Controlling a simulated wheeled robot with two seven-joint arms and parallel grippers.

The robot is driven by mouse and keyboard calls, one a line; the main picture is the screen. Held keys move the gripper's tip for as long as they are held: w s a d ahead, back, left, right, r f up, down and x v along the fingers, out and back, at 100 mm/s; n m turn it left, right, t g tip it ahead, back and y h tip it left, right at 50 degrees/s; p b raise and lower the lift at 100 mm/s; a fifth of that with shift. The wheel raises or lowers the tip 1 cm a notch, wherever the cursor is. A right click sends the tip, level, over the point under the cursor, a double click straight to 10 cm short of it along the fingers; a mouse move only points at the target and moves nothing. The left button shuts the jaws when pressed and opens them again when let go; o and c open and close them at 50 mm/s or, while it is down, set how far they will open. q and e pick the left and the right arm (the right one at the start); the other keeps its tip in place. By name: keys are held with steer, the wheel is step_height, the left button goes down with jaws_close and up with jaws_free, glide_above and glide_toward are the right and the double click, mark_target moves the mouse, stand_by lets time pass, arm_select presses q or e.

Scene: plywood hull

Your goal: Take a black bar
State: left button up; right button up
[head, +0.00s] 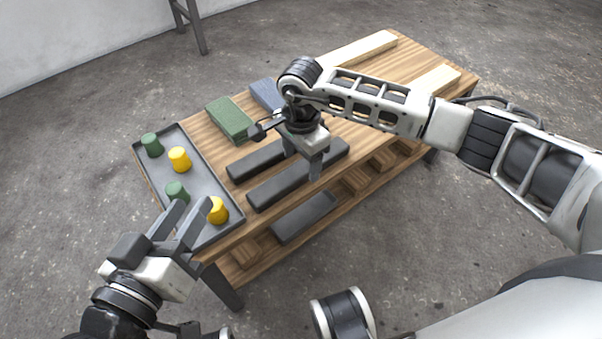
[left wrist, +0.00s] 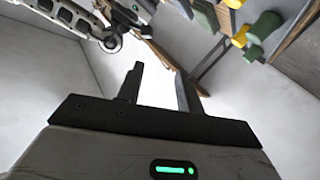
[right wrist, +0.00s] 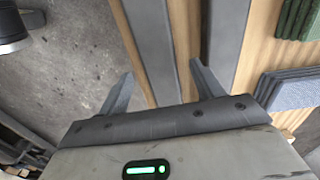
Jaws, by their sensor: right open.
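Two black bars lie side by side on the wooden table top: the back bar (head: 257,160) and the front bar (head: 272,190). A third dark bar (head: 303,218) lies lower, on the shelf under the top. My right gripper (head: 303,166) is open and points down over the front bar, one finger on each side of it. In the right wrist view the front bar (right wrist: 151,45) runs between the spread fingers, and the back bar (right wrist: 226,40) is to the right. I cannot tell whether a finger touches. My left gripper (head: 191,211) is open and empty near the tray.
A grey tray (head: 195,187) with green and yellow pegs stands at the table's left end, close to my left gripper. A green block (head: 229,120) and a blue-grey block (head: 266,95) lie behind the bars. Pale wooden bars (head: 358,50) lie at the far right.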

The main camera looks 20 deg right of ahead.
steer(key=shift+f, duration=1.05)
steer(key=c, duration=1.4)
arm_select(q)
steer(key=shift+w+d+r+h, duration=0.1)
steer(key=shift+w+r+h, duration=0.1)
steer(key=shift+r+h, duration=0.35)
steer(key=shift+y, duration=0.35)
